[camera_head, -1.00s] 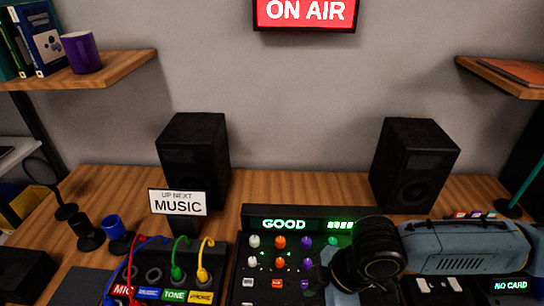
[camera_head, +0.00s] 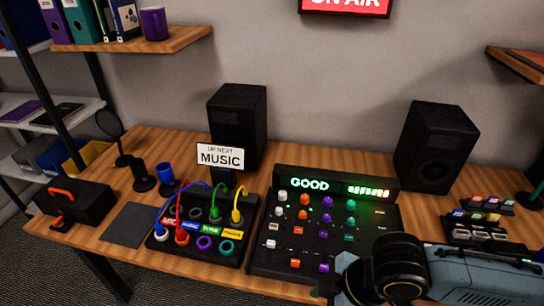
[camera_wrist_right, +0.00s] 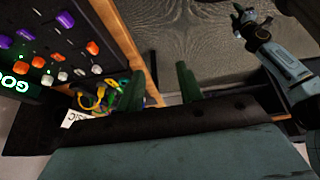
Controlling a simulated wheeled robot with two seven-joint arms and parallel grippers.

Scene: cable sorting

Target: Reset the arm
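My right arm shows at the lower right of the head view, its black joint and blue-grey link in front of the mixer's near right corner; its gripper is not clear there. In the right wrist view, the two dark green fingers of my right gripper (camera_wrist_right: 160,86) stand apart with nothing between them. Another arm of mine is at the upper right of that view, with its small dark left gripper (camera_wrist_right: 243,14); its finger opening is unclear. The mixer (camera_head: 330,222) reads GOOD. Blue, red, green and yellow cables rise from the patch box (camera_head: 195,252) left of it.
A MUSIC card (camera_head: 220,157) stands behind the patch box. Two black speakers (camera_head: 237,125) (camera_head: 436,147) stand at the back. A black toolbox (camera_head: 72,206), dark mat (camera_head: 128,225) and blue cup (camera_head: 165,172) are at left. A card rack (camera_head: 483,226) is at right.

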